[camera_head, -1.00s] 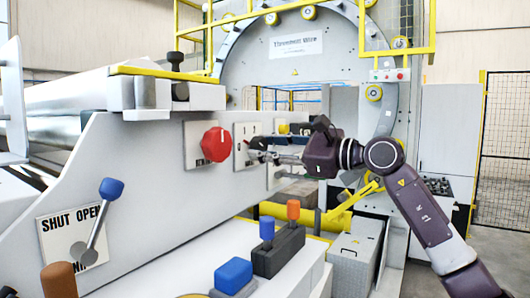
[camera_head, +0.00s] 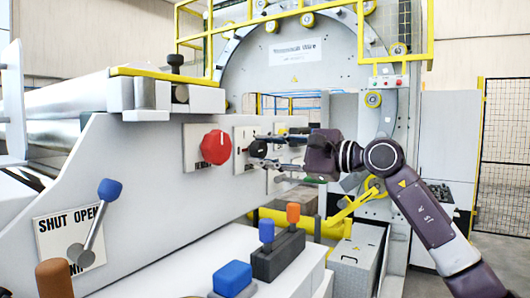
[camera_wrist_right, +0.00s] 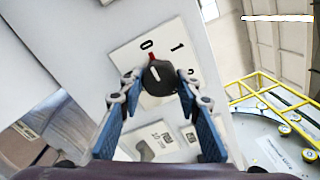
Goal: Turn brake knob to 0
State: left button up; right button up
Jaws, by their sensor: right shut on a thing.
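The black brake knob (camera_wrist_right: 158,80) sits on a white dial plate (camera_wrist_right: 126,54) marked 0, 1 and 2 in the right wrist view. A red mark at the knob's top edge and a white line on its face point roughly toward the 0. My right gripper (camera_wrist_right: 157,88) has its blue-padded fingers on either side of the knob and is shut on it. In the head view my right gripper (camera_head: 262,148) reaches in from the right to the machine's panel, just right of a red knob. My left gripper is not in view.
The red knob (camera_head: 216,147) is close on the left of my right gripper. A blue-tipped SHUT/OPEN lever (camera_head: 95,225) is on the lower left panel. Blue and orange levers (camera_head: 279,240) stand on the ledge below. Yellow rails (camera_head: 300,30) surround the ring.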

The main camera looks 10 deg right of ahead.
jog(key=o, duration=1.2)
jog(key=shift+c, duration=0.2)
jog(key=shift+s+d, duration=0.1)
jog(key=v, duration=1.2)
